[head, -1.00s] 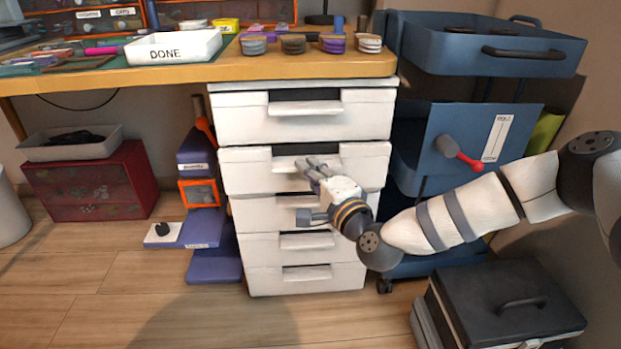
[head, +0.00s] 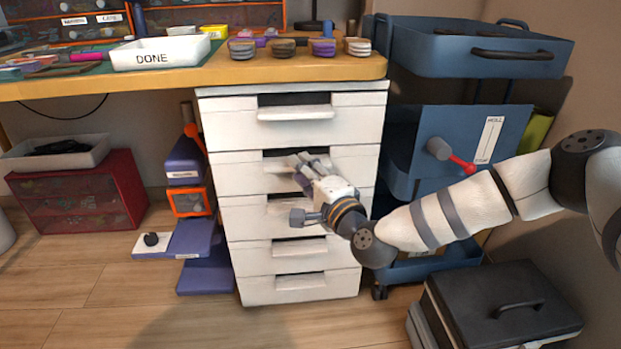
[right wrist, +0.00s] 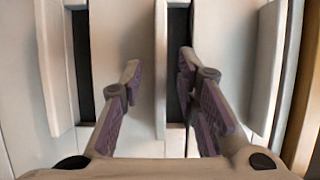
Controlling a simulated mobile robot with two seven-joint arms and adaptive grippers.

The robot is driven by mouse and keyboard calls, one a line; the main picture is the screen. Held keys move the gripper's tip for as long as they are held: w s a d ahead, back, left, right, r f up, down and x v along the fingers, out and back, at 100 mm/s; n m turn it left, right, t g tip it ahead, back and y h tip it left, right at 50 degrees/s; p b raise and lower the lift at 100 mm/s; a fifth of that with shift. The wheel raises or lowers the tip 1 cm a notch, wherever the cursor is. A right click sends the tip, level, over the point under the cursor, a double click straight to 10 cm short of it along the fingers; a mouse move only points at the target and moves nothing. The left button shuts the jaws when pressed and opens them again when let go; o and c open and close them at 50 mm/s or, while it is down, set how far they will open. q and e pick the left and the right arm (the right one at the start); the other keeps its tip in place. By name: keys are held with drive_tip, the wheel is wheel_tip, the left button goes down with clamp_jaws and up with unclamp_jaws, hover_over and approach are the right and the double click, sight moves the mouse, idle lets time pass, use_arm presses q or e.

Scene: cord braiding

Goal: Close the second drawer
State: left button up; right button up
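The white drawer cabinet (head: 301,88) stands under the table's right end. Its second drawer (head: 232,176) is just below the top drawer and looks flush or nearly flush with the other fronts. My right gripper (head: 304,167) is in front of this drawer at its handle and hides part of it. In the right wrist view, the fingers (right wrist: 160,75) are apart, with the second drawer's handle (right wrist: 160,110) between them. I cannot tell whether they touch the front. My left gripper is not in view.
The top drawer (head: 225,122) looks closed. A blue cart (head: 480,55) stands right of the cabinet, partly behind my right arm. A black-lidded box (head: 490,300) is on the floor at right. Purple boxes (head: 205,240) are left of the cabinet. Floor in front is clear.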

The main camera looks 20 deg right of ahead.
drive_tip(key=s+d, duration=0.1)
drive_tip(key=s, duration=1)
drive_tip(key=shift+d, duration=0.15)
drive_tip(key=shift+w, duration=0.1)
